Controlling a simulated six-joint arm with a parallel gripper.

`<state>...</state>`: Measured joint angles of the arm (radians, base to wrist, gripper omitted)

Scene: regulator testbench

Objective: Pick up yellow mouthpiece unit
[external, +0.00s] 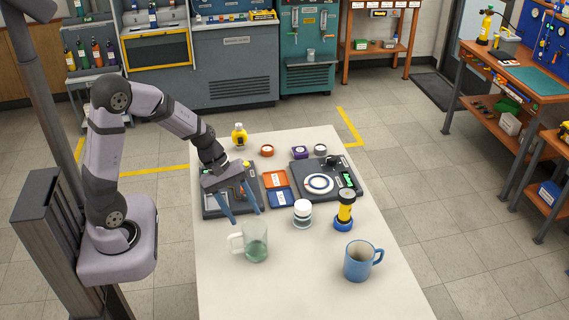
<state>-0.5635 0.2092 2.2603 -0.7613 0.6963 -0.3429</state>
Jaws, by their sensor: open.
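A small yellow unit with a dark centre (239,137), which looks like the mouthpiece unit, stands at the far left edge of the white table (300,280). My gripper (244,214) is open, its two blue fingers pointing down over the front of the left dark tray (212,206). It is well in front of the yellow unit, apart from it, and nothing shows between the fingers.
A clear glass mug (256,245) stands just in front of my gripper. A blue mug (358,262), a white-lidded jar (302,213), orange (275,179) and blue (281,198) trays and a right dark station (345,188) share the table.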

